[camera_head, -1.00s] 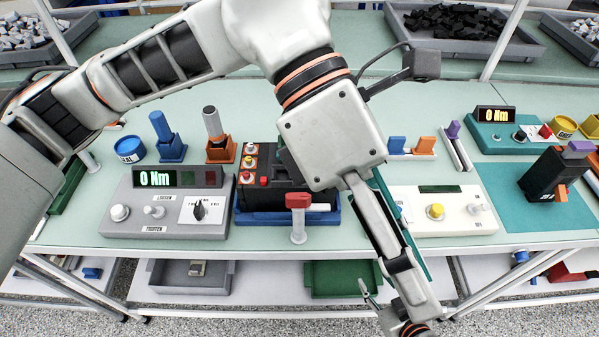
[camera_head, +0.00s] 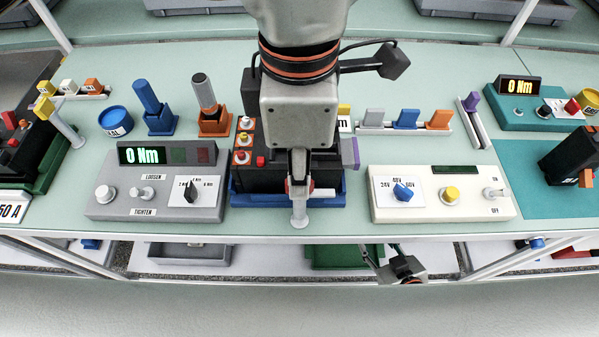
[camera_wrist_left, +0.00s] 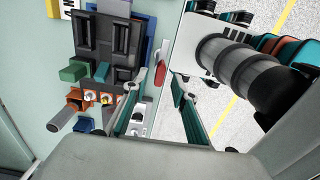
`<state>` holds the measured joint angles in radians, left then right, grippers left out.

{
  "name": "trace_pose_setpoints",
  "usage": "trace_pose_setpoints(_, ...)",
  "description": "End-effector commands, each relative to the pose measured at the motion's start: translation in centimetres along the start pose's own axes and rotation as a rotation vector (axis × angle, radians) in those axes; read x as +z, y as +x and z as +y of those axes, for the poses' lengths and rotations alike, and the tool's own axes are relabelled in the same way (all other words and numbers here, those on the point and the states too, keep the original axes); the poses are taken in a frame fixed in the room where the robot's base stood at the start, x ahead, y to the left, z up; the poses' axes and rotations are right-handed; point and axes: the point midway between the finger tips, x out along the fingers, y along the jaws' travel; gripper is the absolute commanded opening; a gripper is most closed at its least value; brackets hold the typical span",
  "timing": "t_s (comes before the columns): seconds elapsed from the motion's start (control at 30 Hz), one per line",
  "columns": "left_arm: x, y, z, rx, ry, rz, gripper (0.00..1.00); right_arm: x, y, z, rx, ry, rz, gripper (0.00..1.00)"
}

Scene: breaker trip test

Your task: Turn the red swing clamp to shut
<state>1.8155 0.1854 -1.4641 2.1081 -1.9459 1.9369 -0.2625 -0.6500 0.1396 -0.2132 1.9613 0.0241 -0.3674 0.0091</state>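The red swing clamp (camera_head: 287,186) is mounted on a white post (camera_head: 299,214) at the front of the blue tray (camera_head: 250,200). Its white bar (camera_head: 324,193) points right; the red part is mostly hidden behind my left gripper (camera_head: 299,180) in the head view. In the left wrist view, the red clamp (camera_wrist_left: 160,74) shows between the two separated fingers of my left gripper (camera_wrist_left: 161,80), with gaps on both sides. A black breaker block (camera_head: 262,178) sits in the tray. My right gripper (camera_head: 385,262) is low, beyond the table's front edge; its fingers are unclear.
A grey tester (camera_head: 155,208) reading 0 Nm stands left of the tray. A cream box (camera_head: 440,208) with a blue knob stands right. Blue (camera_head: 150,105) and orange-based (camera_head: 210,105) upright tools stand behind. A small post (camera_head: 66,125) rises at the left.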

Motion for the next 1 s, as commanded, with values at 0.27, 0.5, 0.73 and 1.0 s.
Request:
trace_pose_setpoints(0.27,0.0,2.6,-0.1,-0.001,0.0,-0.001,0.27,0.1,0.0,0.0,0.0,0.0,-0.002,0.4)
trace_pose_setpoints(0.5,0.0,2.8,0.0,-0.001,0.0,-0.002,0.27,0.1,0.0,0.0,0.0,-0.001,-0.002,0.4)
trace_pose_setpoints(0.73,0.0,2.8,0.0,-0.001,0.0,-0.002,0.0,0.0,0.0,0.1,0.001,-0.001,0.0,0.4)
trace_pose_setpoints(1.0,0.0,2.8,0.0,-0.001,-0.014,-0.002,0.0,0.0,0.1,0.1,0.001,-0.001,0.003,0.4)
